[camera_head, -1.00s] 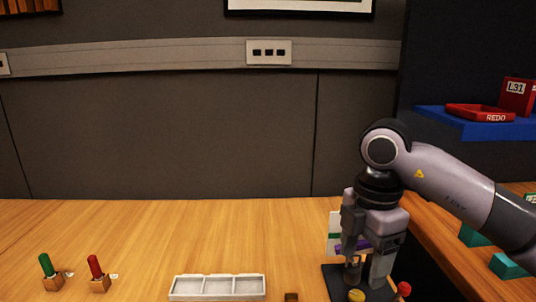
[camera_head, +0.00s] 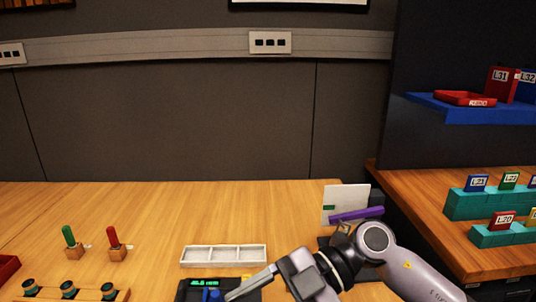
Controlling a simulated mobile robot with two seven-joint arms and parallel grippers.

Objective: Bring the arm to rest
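My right arm comes in from the right, and its gripper (camera_head: 250,284) points down to the lower left. One long grey finger shows over a dark panel (camera_head: 190,289) with a green display and blue parts at the bottom edge. The other finger is not clearly seen, so I cannot tell whether it is open or shut, or whether it touches the panel. My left gripper is not in view.
Green (camera_head: 69,236) and red (camera_head: 113,237) pegs stand in wooden blocks at left. A white card (camera_head: 345,204) and purple bar (camera_head: 357,214) stand behind my arm. Teal racks (camera_head: 490,204) are at right.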

